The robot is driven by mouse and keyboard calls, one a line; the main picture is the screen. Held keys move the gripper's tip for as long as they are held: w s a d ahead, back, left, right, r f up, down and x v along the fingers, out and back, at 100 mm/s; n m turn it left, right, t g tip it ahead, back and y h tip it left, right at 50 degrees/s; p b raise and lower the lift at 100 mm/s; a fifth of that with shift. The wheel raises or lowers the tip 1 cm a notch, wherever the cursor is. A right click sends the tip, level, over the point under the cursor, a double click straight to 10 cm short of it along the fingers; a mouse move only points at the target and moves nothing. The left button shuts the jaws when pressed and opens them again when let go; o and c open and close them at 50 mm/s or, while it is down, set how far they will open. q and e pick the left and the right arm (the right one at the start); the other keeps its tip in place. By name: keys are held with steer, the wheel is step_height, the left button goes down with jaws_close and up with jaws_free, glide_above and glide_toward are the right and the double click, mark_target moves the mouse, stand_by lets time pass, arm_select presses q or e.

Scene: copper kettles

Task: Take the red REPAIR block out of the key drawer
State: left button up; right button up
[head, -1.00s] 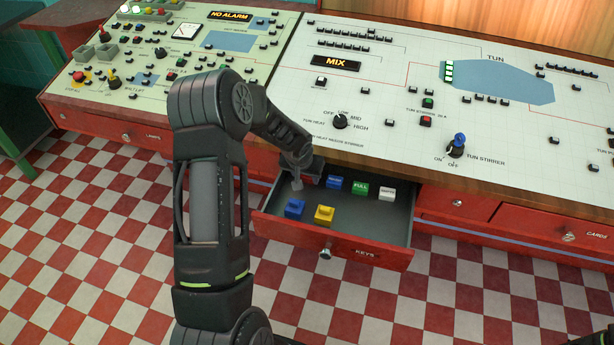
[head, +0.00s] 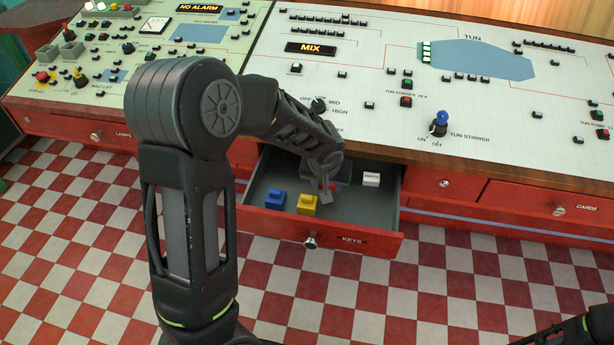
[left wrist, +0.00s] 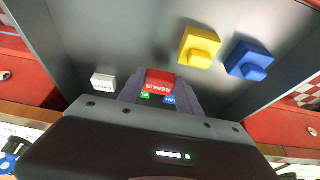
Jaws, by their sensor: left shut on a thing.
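The red REPAIR block (left wrist: 160,82) sits between the fingers of my left gripper (left wrist: 160,90) in the left wrist view, lettering facing the camera. In the head view my left gripper (head: 328,190) reaches down into the open key drawer (head: 267,218), and a small bit of the red block (head: 333,188) shows beside its fingers. The gripper is shut on the block. I cannot tell whether the block still touches the drawer floor. My right gripper is not in view.
In the drawer, a blue block (head: 275,200) and a yellow block (head: 308,204) stand left of the gripper, a white block (head: 371,179) to its right. The control panel (head: 380,110) overhangs the drawer's back.

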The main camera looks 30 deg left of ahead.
arm_select(q)
steer(key=shift+s+d+b, duration=0.15)
steer(key=shift+s+d, duration=0.05)
steer(key=shift+d, duration=0.7)
steer(key=shift+s+d+b, duration=0.15)
steer(key=shift+d, duration=0.7)
